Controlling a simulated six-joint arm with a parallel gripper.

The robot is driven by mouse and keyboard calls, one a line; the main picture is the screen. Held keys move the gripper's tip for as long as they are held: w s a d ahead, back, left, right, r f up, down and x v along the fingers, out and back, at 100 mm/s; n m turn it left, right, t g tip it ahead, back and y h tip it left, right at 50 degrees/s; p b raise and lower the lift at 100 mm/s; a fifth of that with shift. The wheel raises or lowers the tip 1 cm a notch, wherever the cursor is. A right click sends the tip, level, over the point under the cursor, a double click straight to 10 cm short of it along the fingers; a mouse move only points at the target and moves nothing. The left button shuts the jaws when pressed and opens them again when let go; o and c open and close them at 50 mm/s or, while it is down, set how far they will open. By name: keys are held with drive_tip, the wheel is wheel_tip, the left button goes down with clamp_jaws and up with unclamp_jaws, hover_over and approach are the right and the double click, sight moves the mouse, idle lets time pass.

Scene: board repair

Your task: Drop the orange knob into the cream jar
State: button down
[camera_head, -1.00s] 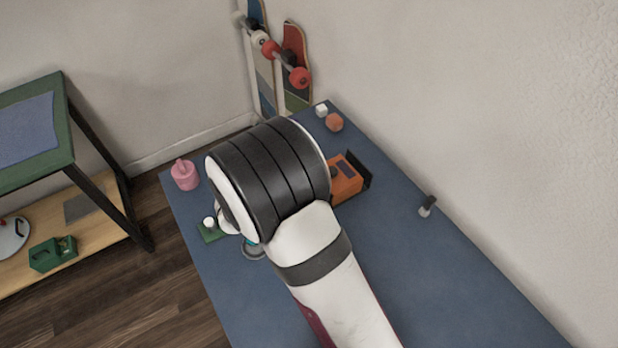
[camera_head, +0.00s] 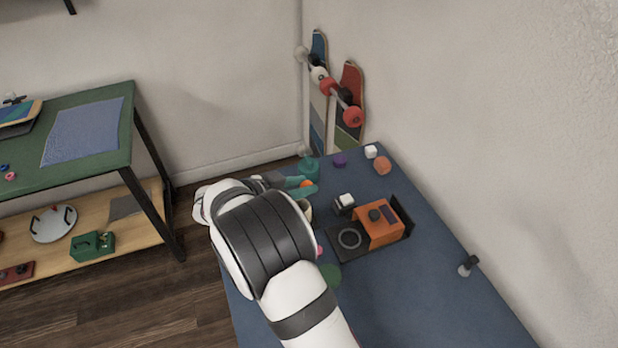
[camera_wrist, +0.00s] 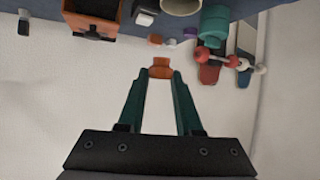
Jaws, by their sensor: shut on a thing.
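My gripper (camera_head: 304,184) reaches over the far left of the blue table. Its teal fingers are shut on the orange knob (camera_head: 308,184), which shows at the fingertips in the wrist view (camera_wrist: 161,68). The cream jar (camera_head: 306,208) stands just in front of the fingers in the head view, partly hidden by my arm. The jar's rim shows at the top edge of the wrist view (camera_wrist: 180,8), apart from the knob. The knob is held in the air, outside the jar.
A teal jar (camera_head: 309,167) stands behind my fingers. An orange device (camera_head: 380,225) stands right of my arm.

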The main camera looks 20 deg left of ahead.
drive_tip(key=shift+f, duration=0.9)
drive_tip(key=c, duration=0.5)
unclamp_jaws()
drive_tip(key=v, duration=1.5)
drive_tip(key=shift+s+r, duration=0.15)
drive_tip(key=shift+s, duration=0.25)
